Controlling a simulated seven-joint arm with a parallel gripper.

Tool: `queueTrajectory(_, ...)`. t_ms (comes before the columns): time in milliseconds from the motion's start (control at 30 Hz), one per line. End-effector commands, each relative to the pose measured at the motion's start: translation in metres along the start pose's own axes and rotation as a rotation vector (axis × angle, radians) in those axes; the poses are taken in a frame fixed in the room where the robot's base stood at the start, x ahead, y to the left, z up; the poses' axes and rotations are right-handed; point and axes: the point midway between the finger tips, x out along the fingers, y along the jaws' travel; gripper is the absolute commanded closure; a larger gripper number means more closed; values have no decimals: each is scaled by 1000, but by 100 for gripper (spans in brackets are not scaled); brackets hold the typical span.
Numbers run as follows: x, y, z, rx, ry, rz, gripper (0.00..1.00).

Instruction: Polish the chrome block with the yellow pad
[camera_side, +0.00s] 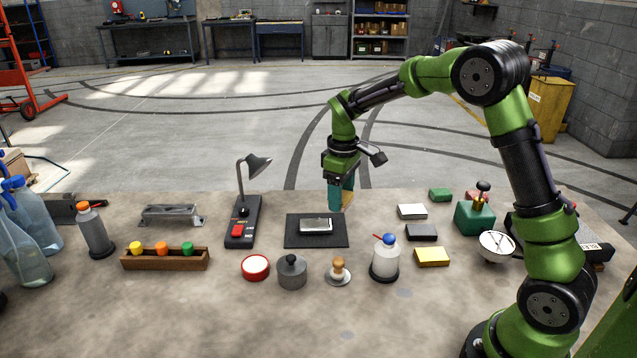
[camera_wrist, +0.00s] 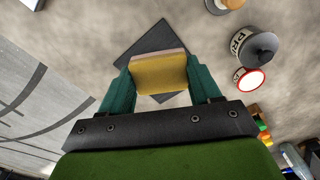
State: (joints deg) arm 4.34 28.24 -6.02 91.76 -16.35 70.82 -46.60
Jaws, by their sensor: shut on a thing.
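My gripper (camera_side: 341,205) is shut on a yellow pad (camera_side: 348,199), held above the table just right of the black mat's far edge. In the wrist view the yellow pad (camera_wrist: 159,74) sits between the green fingers of my gripper (camera_wrist: 160,85), with a paler strip along its top edge. The chrome block (camera_side: 316,225) lies flat on the black mat (camera_side: 300,242), to the left of and below the gripper in the side view. The held pad is apart from it. In the wrist view the pad covers most of the mat (camera_wrist: 150,42), and I cannot make out the block.
Right of the mat lie a white pad (camera_side: 412,211), a grey pad (camera_side: 421,232) and another yellow block (camera_side: 432,257). A white bottle (camera_side: 385,262), a stamp-like knob (camera_side: 338,271), a grey weight (camera_side: 292,272) and a red-rimmed tin (camera_side: 255,267) stand in front. A lamp (camera_side: 243,215) stands left.

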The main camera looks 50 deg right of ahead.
Motion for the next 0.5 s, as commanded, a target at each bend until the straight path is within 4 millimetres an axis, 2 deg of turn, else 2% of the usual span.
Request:
queueTrajectory(33,9,11,-10,-81,-1,-1,62)
queueTrajectory(100,16,22,-20,-198,1,0,62)
queueTrajectory(233,15,28,-35,-374,4,1,62)
queueTrajectory(500,14,29,-39,-512,1,0,62)
